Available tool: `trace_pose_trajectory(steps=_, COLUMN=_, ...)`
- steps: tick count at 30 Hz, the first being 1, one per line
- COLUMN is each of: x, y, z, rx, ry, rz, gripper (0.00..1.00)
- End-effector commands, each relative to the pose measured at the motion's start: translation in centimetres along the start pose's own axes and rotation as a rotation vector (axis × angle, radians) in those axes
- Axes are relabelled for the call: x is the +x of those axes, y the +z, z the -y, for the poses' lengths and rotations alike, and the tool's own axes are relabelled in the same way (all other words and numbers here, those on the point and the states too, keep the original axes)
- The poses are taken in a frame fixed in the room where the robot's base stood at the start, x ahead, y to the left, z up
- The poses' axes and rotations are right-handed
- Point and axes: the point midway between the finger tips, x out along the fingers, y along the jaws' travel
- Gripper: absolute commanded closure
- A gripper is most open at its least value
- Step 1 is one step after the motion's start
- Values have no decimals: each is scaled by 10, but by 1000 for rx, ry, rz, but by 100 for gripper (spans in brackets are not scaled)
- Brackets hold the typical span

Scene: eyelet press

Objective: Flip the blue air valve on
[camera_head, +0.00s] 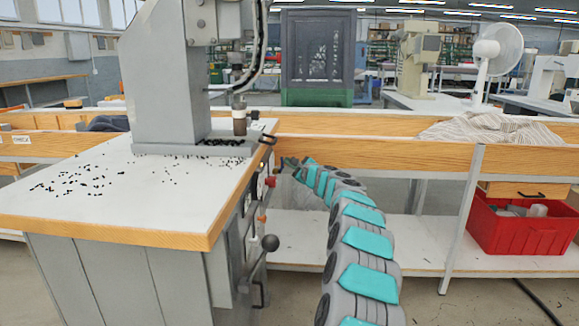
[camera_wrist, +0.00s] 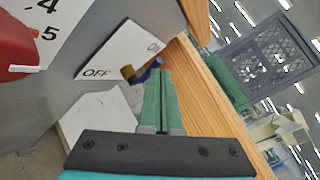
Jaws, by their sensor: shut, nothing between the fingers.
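The blue air valve (camera_wrist: 149,69) shows in the wrist view as a small blue lever on a brass body (camera_wrist: 127,72). It sits by a white plate (camera_wrist: 115,50) marked OFF, with another small mark at the plate's far end. My gripper's green fingers (camera_wrist: 160,74) are shut and empty. Their tips are right beside the blue lever; I cannot tell if they touch it. In the head view my arm reaches to the press cabinet's right side, with the gripper (camera_head: 284,163) near its top edge. The valve cannot be made out there.
A red knob (camera_wrist: 18,42) with a numbered dial is close by in the wrist view. In the head view a black ball-ended lever (camera_head: 270,242) sticks out of the cabinet lower down. The white press table (camera_head: 110,205) is left, and a wood-edged bench (camera_head: 400,156) stands behind my arm.

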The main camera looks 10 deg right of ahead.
Motion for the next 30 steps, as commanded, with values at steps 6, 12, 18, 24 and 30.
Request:
trace_pose_trajectory(steps=6, x=3, y=4, z=5, rx=1, ry=3, rz=0, gripper=100)
trace_pose_trajectory(steps=12, x=2, y=3, z=5, rx=1, ry=2, rz=0, gripper=100)
trace_pose_trajectory(steps=18, x=-9, y=-4, z=8, rx=1, ry=-1, rz=1, gripper=100)
trace_pose_trajectory(steps=24, x=-36, y=-16, z=16, rx=4, ry=0, rz=1, gripper=100)
trace_pose_trajectory(steps=30, x=-59, y=-5, z=33, rx=2, ry=-1, rz=1, gripper=100)
